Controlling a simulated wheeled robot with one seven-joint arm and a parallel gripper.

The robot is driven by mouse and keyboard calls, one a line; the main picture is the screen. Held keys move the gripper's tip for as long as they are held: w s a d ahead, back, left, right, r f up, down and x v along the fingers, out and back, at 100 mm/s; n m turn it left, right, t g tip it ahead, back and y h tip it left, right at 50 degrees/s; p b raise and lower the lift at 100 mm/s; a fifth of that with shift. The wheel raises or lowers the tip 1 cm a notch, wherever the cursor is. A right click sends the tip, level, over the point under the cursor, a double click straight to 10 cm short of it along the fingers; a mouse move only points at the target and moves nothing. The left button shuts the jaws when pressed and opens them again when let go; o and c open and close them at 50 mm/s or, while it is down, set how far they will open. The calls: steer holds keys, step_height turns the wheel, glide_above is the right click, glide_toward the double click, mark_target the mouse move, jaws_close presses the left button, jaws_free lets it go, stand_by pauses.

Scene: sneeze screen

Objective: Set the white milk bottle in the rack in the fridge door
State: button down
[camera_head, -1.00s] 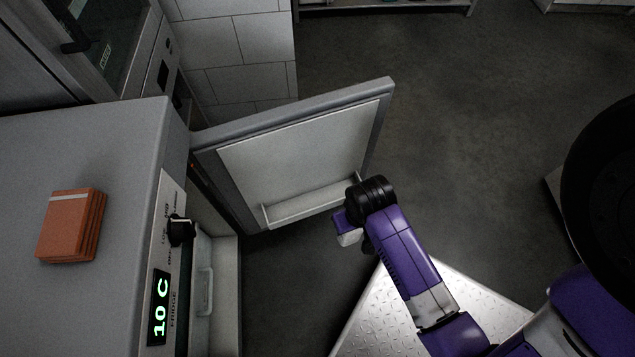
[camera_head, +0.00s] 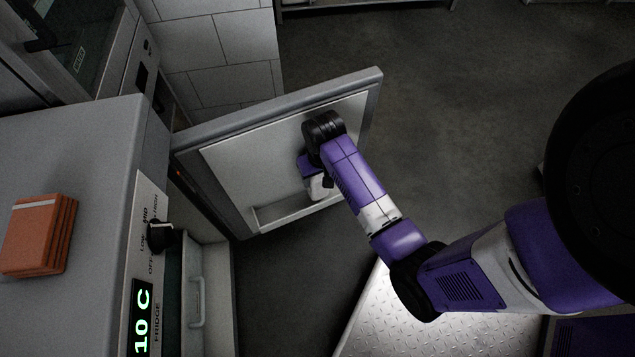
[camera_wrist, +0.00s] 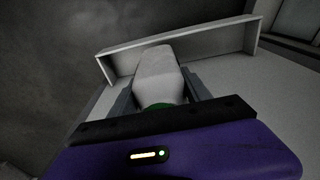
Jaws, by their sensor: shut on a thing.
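The white milk bottle (camera_wrist: 158,72) is held between the two grey fingers of my gripper (camera_wrist: 159,82) in the wrist view. A green part of it shows close to the palm, and its white body points away toward the rack. The white rack (camera_wrist: 215,42) is a shallow tray on the inner face of the open fridge door (camera_head: 235,165). In the head view the rack (camera_head: 285,217) runs along the door's lower edge. My gripper (camera_head: 314,180) is in front of the door panel, above the rack's right part. I cannot tell whether the bottle touches the rack.
The fridge (camera_head: 75,130) stands at the left with an orange stack (camera_head: 38,235) on top. A knob (camera_head: 158,236) and a green display (camera_head: 141,318) are on its front. A handled drawer (camera_head: 197,302) shows inside. Open floor lies right of the door.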

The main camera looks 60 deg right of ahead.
step_height(320, 180, down, 4)
steer(key=shift+r+b, duration=0.2)
steer(key=shift+b, duration=0.5)
steer(key=shift+w+d+f, duration=0.15)
steer(key=shift+f, duration=0.15)
steer(key=shift+c, duration=2.4)
jaws_free()
steer(key=shift+f, duration=0.1)
steer(key=r+p, duration=0.1)
steer(key=r, duration=0.3)
steer(key=r+p, duration=0.1)
steer(key=r, duration=0.3)
steer(key=s+a+r+p, duration=0.1)
steer(key=r, duration=0.3)
steer(key=shift+r+p, duration=0.1)
steer(key=shift+p, duration=0.2)
steer(key=shift+s, duration=0.1)
